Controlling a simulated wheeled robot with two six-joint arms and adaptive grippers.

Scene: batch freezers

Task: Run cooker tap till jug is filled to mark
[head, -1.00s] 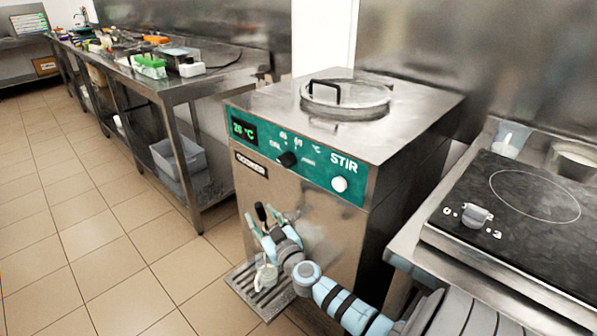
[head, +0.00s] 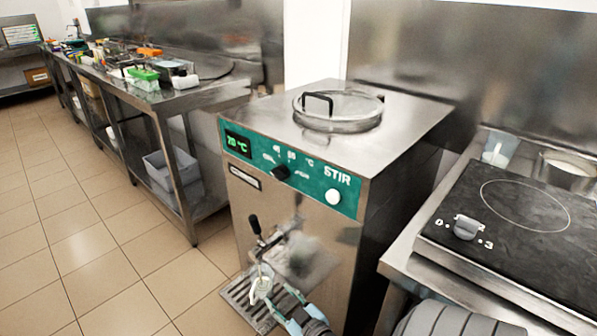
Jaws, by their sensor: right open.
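The cooker (head: 290,225) is a steel cabinet with a green front panel. Its tap has a black lever (head: 254,225) on the lower front, with the lever's top pointing up. A small pale, see-through jug (head: 261,284) stands on the slatted drip tray (head: 238,293) below the tap. Its fill level and mark are too small to make out. My right gripper (head: 283,308) is open and empty, low at the bottom of the picture, just right of the jug. I cannot tell whether it touches the jug. My left gripper is out of view.
A hob with a grey knob (head: 466,228) stands on a steel counter at the right, with a clear jug (head: 498,148) behind it. A long steel bench (head: 205,97) with containers runs along the left. The tiled floor in front is clear.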

